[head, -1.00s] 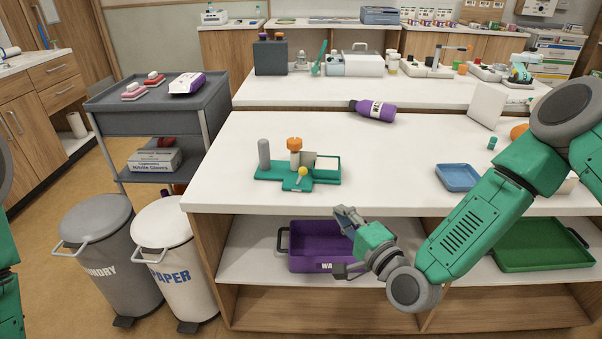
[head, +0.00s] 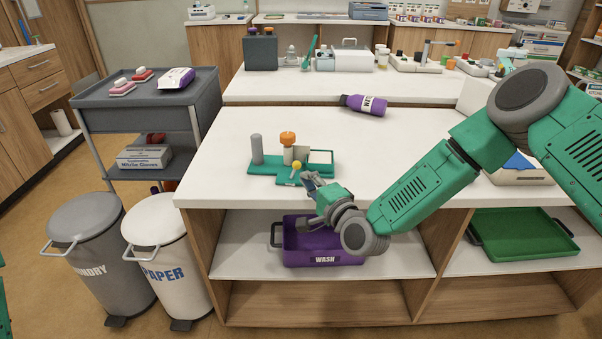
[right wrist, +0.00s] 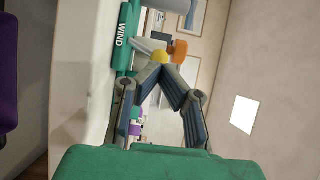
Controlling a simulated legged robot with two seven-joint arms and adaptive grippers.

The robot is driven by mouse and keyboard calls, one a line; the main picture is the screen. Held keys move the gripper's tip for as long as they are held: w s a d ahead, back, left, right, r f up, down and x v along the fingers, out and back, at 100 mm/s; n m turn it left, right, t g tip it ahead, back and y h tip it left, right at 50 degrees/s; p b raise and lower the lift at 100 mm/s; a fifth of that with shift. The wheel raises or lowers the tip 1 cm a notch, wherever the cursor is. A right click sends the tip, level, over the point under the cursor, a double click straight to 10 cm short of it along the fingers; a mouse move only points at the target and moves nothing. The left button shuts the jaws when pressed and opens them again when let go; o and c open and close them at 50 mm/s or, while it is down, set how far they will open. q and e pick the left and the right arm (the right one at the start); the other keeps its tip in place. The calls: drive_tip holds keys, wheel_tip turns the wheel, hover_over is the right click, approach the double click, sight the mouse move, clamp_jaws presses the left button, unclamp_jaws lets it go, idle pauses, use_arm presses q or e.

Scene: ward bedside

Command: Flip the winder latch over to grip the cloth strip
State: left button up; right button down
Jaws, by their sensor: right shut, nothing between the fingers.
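The winder stands on the near edge of the white table, with a green base (head: 262,168), a grey post (head: 257,149), an orange knob (head: 287,138) and a small yellow ball (head: 296,166) at its front. I take the yellow ball as the latch's end. In the right wrist view the yellow ball (right wrist: 159,57) and orange knob (right wrist: 179,49) show just beyond the fingertips. My right gripper (head: 309,178) is shut and empty, just right of and in front of the yellow ball. Contact cannot be told. I cannot make out the cloth strip. My left gripper is out of view.
A purple wash tray (head: 322,252) sits on the shelf below, under my right gripper. A purple bottle (head: 364,105) lies at the table's back. A green tray (head: 522,236) is on the right shelf. The tabletop behind the winder is clear.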

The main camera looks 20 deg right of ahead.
sight(294, 165)
drive_tip(key=shift+x, duration=1.15)
drive_tip(key=shift+w+d, duration=0.2)
drive_tip(key=shift+w, duration=0.15)
drive_tip(key=shift+w+d+f, duration=0.1)
drive_tip(key=shift+w+d, duration=0.05)
drive_tip(key=shift+d, duration=0.2)
drive_tip(key=shift+a, duration=0.4)
drive_tip(key=shift+a+r, duration=0.2)
drive_tip(key=shift+r, duration=0.05)
drive_tip(key=shift+d+n+g+p, duration=0.25)
drive_tip(key=shift+n+g+p, duration=0.05)
drive_tip(key=shift+n+p, duration=0.2)
drive_tip(key=shift+w+a+r+n+g+h+p, duration=0.15)
drive_tip(key=shift+a+r+n+g+h+p, duration=0.15)
drive_tip(key=shift+a+n+p, duration=0.35)
drive_tip(key=shift+w+a+r+n+g+h+p, duration=0.25)
drive_tip(key=shift+n+g+p, duration=0.35)
drive_tip(key=shift+p, duration=0.4)
drive_tip(key=shift+a+n+g+h+p, duration=0.25)
drive_tip(key=shift+n+g+h+p, duration=0.1)
drive_tip(key=shift+n+p, duration=0.1)
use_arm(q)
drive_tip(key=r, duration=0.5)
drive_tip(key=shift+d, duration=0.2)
use_arm(e)
drive_tip(key=shift+f, duration=0.2)
